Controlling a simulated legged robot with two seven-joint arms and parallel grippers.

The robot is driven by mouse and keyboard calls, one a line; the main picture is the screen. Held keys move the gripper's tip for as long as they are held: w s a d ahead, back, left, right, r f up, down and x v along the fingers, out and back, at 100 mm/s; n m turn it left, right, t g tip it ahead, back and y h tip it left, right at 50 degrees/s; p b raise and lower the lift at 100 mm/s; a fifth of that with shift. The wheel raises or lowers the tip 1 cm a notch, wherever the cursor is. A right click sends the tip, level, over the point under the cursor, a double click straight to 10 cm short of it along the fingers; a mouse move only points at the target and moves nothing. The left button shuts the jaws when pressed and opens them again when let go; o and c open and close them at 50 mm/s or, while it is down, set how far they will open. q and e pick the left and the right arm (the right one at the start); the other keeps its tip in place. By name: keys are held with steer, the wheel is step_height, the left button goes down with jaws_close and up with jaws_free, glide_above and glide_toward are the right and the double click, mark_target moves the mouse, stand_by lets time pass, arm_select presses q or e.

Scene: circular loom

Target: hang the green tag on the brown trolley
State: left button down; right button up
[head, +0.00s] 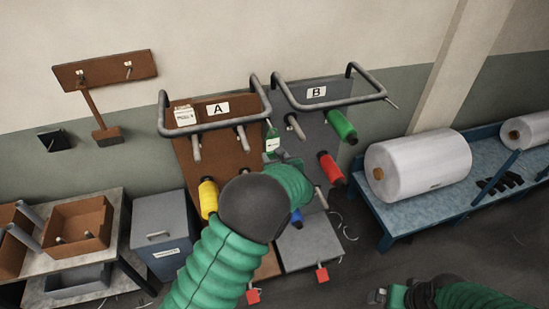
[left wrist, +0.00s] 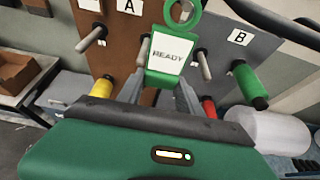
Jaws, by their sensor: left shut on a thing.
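The green tag (head: 272,142) has a ring at its top, and in the left wrist view its white label (left wrist: 167,54) reads READY. My left gripper (head: 284,160) is shut on the tag's lower part and holds it upright in the air. The brown trolley (head: 222,152), marked A, stands behind and left of the tag. It has a grey handle (head: 222,124), bare pegs (head: 196,147) and a yellow spool (head: 208,197). Whether the tag touches anything behind is unclear. My right gripper (head: 378,296) is low at the bottom right; its jaws are too small to judge.
The grey trolley (head: 310,147), marked B, stands close on the right with green (head: 341,125), red (head: 331,168) and blue (head: 297,217) spools. A grey bin (head: 162,232) is left of the brown trolley. A blue bench with a large white roll (head: 418,165) is at right.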

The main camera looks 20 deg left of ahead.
arm_select(q)
steer(key=shift+s+d+f, duration=0.1)
steer(key=shift+f, duration=0.15)
steer(key=c, duration=1.2)
jaws_free()
steer(key=o, duration=0.5)
steer(key=p+v, duration=0.1)
steer(key=v, duration=0.7)
steer(key=shift+s+d, duration=0.25)
steer(key=shift+s, duration=0.15)
steer(key=shift+f, duration=0.1)
